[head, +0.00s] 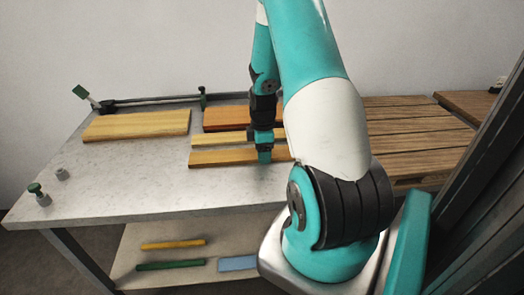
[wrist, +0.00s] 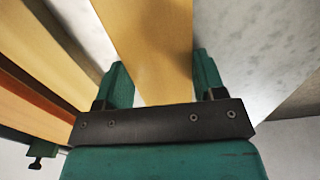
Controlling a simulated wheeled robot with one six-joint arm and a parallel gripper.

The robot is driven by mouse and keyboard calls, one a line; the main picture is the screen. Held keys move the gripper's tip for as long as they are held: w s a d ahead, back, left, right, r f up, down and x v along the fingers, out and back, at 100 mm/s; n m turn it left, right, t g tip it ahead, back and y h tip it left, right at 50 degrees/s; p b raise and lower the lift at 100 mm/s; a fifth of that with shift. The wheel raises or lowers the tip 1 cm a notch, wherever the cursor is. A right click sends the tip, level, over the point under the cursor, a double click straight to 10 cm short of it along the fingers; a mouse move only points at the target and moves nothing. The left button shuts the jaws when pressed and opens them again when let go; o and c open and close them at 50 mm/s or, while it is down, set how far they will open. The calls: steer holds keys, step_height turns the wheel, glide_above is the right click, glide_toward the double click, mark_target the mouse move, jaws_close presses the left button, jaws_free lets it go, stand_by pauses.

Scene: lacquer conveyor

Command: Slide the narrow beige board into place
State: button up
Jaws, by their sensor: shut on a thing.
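Three boards lie roughly parallel near the middle of the bench in the head view. The palest and narrowest, the narrow beige board (head: 215,139), lies between an orange-red board (head: 225,118) behind it and a tan board (head: 220,158) in front. My gripper (head: 264,155) points down at the front tan board. In the wrist view its two green fingers stand on either side of that tan board (wrist: 155,45), shut on it. Grey bench shows on both sides of the held board. My gripper and arm hide the boards' right ends in the head view.
A wide yellow board (head: 137,125) lies at the left by a dark rail (head: 150,100) with green-topped parts. Slatted wood (head: 420,140) spans the right. A green knob (head: 36,190) stands at the front left. The bench's front-left area (head: 120,185) is clear. Coloured strips lie on a lower shelf.

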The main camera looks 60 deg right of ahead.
mark_target(398, 146)
steer(key=shift+s+d+p, duration=0.2)
steer(key=shift+s+d, duration=1.5)
steer(key=shift+s, duration=0.3)
steer(key=shift+s+d+p, duration=0.2)
steer(key=shift+s+d, duration=1.55)
steer(key=shift+s, duration=0.25)
steer(key=shift+s+d+p, duration=0.2)
steer(key=shift+s+d, duration=1.5)
steer(key=shift+s, duration=0.3)
steer(key=shift+s+d, duration=1.45)
steer(key=shift+s, duration=0.3)
steer(key=shift+s+d, duration=1.5)
steer(key=shift+s, duration=0.2)
steer(key=shift+s+d, duration=1.45)
steer(key=shift+s, duration=0.3)
steer(key=shift+s+d, duration=0.8)
steer(key=shift+s, duration=0.1)
steer(key=shift+s+d+b, duration=0.25)
steer(key=shift+s+d, duration=1.5)
steer(key=shift+s, duration=0.3)
steer(key=shift+s+d+b, duration=0.2)
steer(key=shift+s+d, duration=1.5)
steer(key=shift+s, duration=0.3)
steer(key=shift+s+d+b, duration=0.25)
steer(key=shift+s+d, duration=1.5)
steer(key=shift+s, duration=0.3)
